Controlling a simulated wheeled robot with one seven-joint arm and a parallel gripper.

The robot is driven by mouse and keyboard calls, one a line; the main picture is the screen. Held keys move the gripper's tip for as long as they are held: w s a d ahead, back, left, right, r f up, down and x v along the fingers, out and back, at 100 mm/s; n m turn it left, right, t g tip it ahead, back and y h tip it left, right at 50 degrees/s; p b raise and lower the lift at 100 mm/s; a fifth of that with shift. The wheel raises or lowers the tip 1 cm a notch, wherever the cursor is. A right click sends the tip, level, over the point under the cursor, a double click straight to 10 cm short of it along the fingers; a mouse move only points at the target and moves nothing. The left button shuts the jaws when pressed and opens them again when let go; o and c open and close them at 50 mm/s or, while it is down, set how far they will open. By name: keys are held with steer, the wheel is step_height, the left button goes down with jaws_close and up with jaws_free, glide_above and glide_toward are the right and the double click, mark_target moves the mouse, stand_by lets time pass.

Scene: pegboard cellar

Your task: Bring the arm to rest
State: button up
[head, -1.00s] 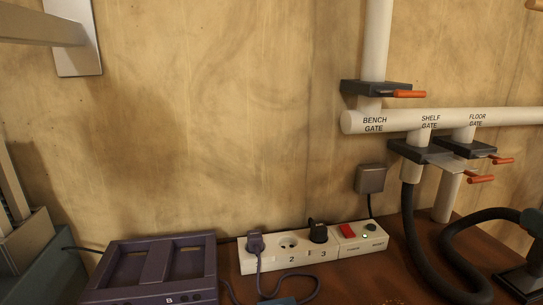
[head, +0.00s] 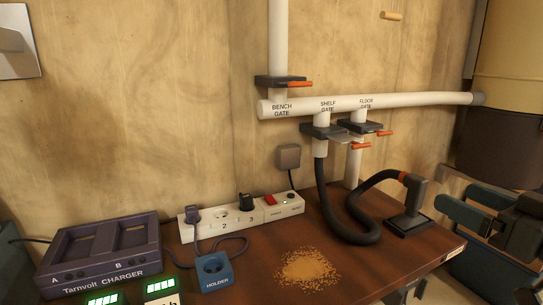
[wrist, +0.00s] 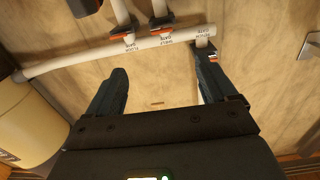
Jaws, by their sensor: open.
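My gripper (head: 462,206) is at the right edge of the head view, in front of a dark drum and beyond the right end of the bench. In the wrist view, its two dark blue-green fingers (wrist: 162,72) are spread apart. Only the pale wall and part of the pipework show between and beyond them; nothing is held. Most of my arm is outside the head view.
The brown bench (head: 365,275) carries a purple charger (head: 100,262), a white power strip (head: 250,214), a blue holder (head: 213,272), a sawdust heap (head: 308,268) and a black hose (head: 340,222). White pipe (head: 400,104) runs along the wall to a cream-topped drum (head: 515,55).

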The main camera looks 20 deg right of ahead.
steer(key=s+a+f+m+g+h, duration=0.2)
steer(key=s+a+f, duration=0.25)
steer(key=f, duration=0.45)
steer(key=s+a+f+m+g+h, duration=0.1)
steer(key=s+a+f, duration=0.2)
steer(key=a+f, duration=0.35)
steer(key=s+a+f+n+y, duration=0.1)
steer(key=s+a, duration=0.5)
steer(key=s, duration=0.3)
steer(key=s+a+f+n+y, duration=0.1)
steer(key=s+a+f+n, duration=0.1)
steer(key=s+a, duration=0.3)
steer(key=s, duration=0.4)
steer(key=shift+s+a+y, duration=0.25)
steer(key=shift+a+y, duration=0.05)
steer(key=shift+a, duration=0.1)
steer(key=shift+f, duration=0.1)
stand_by(1.3)
